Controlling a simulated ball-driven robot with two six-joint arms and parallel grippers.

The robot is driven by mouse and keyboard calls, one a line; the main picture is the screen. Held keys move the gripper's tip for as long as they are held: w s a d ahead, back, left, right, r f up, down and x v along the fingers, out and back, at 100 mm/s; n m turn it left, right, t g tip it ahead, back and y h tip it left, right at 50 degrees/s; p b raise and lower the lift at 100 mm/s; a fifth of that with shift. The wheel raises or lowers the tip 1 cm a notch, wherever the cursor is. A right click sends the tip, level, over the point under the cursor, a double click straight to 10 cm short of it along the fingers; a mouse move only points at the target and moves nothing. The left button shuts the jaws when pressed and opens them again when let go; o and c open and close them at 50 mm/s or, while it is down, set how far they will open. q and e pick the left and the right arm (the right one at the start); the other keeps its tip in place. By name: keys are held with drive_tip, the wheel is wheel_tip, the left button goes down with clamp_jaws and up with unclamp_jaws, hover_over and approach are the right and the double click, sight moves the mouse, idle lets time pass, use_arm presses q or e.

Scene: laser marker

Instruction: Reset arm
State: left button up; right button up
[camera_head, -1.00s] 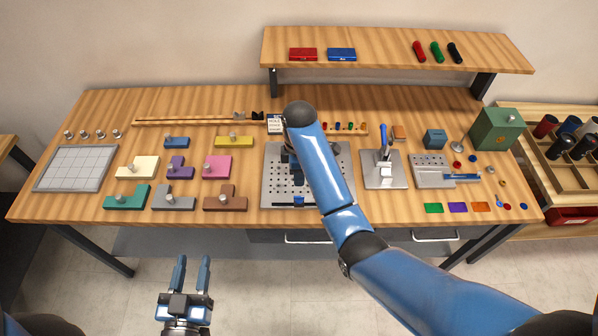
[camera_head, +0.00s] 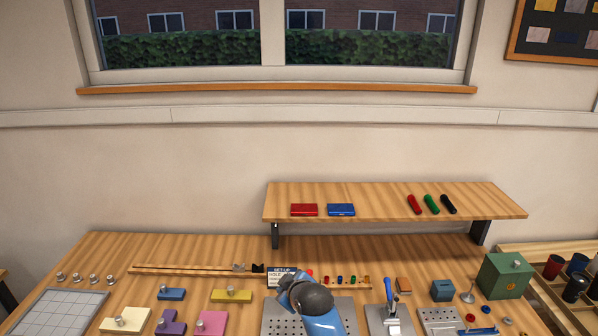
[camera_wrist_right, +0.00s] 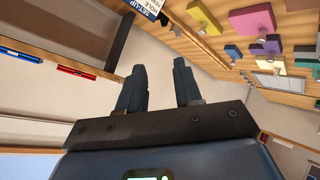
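My right arm (camera_head: 310,298) comes up from the bottom edge of the head view. Its blue link and dark joint are over the back middle of the workbench, by the small sign (camera_head: 281,278). The right gripper is hidden there. In the right wrist view my right gripper (camera_wrist_right: 159,66) shows two dark fingers spread apart with nothing between them. My left gripper is in neither view.
The workbench (camera_head: 200,250) holds coloured blocks, a holed metal plate (camera_head: 345,312) and a lever press (camera_head: 391,305). A raised shelf (camera_head: 380,195) carries a red box (camera_head: 304,209), a blue box (camera_head: 341,209) and coloured pens. A green box (camera_head: 505,276) stands at the right.

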drive_tip(key=s+d+f+m+t+b, duration=0.1)
drive_tip(key=s+d+m+t+b, duration=0.3)
drive_tip(key=s+d, duration=0.55)
drive_tip(key=s+d+f+m+t+b, duration=0.1)
drive_tip(key=s+d+f+m+t, duration=0.1)
drive_tip(key=s+d+m+t, duration=0.55)
drive_tip(key=s+d+f+g+h+b, duration=0.1)
drive_tip(key=s+d+f, duration=0.1)
drive_tip(key=s, duration=0.5)
drive_tip(key=s+d+f+g+h+b, duration=0.1)
drive_tip(key=s+d+f+b, duration=0.1)
drive_tip(key=s, duration=0.6)
drive_tip(key=s+d+f+g+h+b, duration=0.1)
drive_tip(key=s+d+f+h, duration=0.1)
drive_tip(key=s, duration=0.5)
drive_tip(key=shift+s+d+f, duration=0.3)
drive_tip(key=shift+d+f, duration=0.35)
drive_tip(key=shift+d, duration=0.25)
drive_tip(key=shift+g, duration=0.25)
